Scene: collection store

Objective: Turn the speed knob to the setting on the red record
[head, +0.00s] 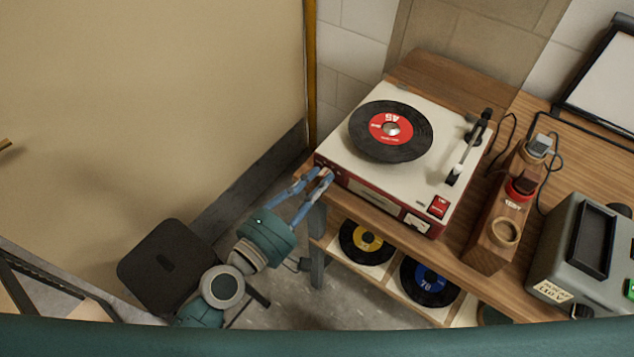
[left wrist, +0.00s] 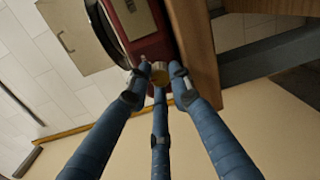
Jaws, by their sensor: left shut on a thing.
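The record player (head: 437,118) has a cream top and dark red sides and stands on a wooden bench. The black record with a red label (head: 390,128) lies on its platter; the label's large print looks like an upside-down 45. My left gripper (head: 314,175) is at the player's front left corner. In the left wrist view the blue fingers of my left gripper (left wrist: 158,76) are closed around a small brass-coloured knob (left wrist: 159,75) on the red side. The fingers hide most of the knob, and its pointer and setting marks cannot be read. My right gripper is out of view.
A yellow-label record (head: 367,242) and a blue-label record (head: 430,282) sit on the shelf below. A wooden block with round fittings (head: 492,234) and a grey device (head: 582,250) stand to the right. The tonearm (head: 467,148) is at the player's right.

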